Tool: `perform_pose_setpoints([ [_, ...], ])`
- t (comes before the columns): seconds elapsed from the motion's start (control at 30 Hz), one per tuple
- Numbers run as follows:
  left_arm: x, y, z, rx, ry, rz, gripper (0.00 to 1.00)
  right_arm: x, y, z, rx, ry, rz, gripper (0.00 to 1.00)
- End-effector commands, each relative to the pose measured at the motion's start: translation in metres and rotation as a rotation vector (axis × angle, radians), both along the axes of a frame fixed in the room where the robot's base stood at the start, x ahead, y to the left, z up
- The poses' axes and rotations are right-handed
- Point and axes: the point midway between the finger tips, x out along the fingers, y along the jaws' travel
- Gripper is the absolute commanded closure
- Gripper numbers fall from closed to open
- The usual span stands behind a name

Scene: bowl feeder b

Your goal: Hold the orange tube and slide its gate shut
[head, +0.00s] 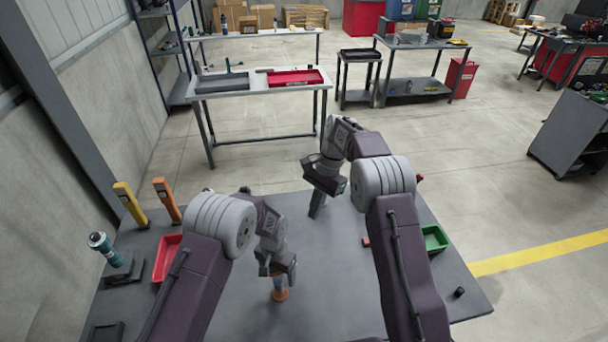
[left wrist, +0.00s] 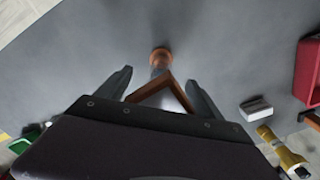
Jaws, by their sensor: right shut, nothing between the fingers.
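An upright orange tube (head: 167,200) stands at the left edge of the table, beside a yellow tube (head: 130,203). The state of its gate is too small to tell. My left gripper (head: 278,283) points down over the middle of the table, well to the right of that tube. In the left wrist view its fingers (left wrist: 160,80) are apart, with an orange angled piece (left wrist: 149,89) between them. A small round orange-brown part (left wrist: 160,54) lies beyond the fingertips and also shows in the head view (head: 280,295). My right gripper (head: 318,204) is shut and empty near the far edge.
A red tray (head: 166,256) and a teal-topped device (head: 104,247) are at the table's left. A green tray (head: 434,238) is at the right, with a small black piece (head: 459,292) in front of it. The table between the arms is mostly clear.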

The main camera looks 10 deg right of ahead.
Motion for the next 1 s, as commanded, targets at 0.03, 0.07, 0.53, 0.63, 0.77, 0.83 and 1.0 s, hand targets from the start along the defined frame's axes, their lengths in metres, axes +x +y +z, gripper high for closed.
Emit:
perform_pose_setpoints([
  [0.03,0.0,0.0,0.0,0.0,0.0,0.0,0.06,0.0,0.0,0.0,0.0,0.0,0.0,1.0],
  [0.07,0.0,0.0,0.0,0.0,0.0,0.0,0.03,0.0,0.0,0.0,0.0,0.0,0.0,1.0],
  [0.53,0.001,-0.001,0.028,-0.002,-0.005,0.0,0.03,0.0,0.0,0.0,0.0,-0.001,0.0,1.0],
  [0.63,0.001,0.0,0.055,-0.003,-0.005,0.0,0.03,0.0,0.0,0.0,0.0,-0.001,0.0,1.0],
  [0.77,0.001,-0.001,0.087,-0.003,-0.005,0.0,0.03,0.0,0.0,0.0,0.0,-0.001,0.0,1.0],
  [0.83,0.0,0.0,0.1,-0.002,-0.004,0.0,0.03,0.0,0.0,0.0,0.0,-0.001,0.0,1.0],
  [1.0,0.0,0.0,0.118,-0.001,-0.002,0.0,0.03,0.0,0.0,-0.001,0.0,-0.001,0.0,1.0],
])
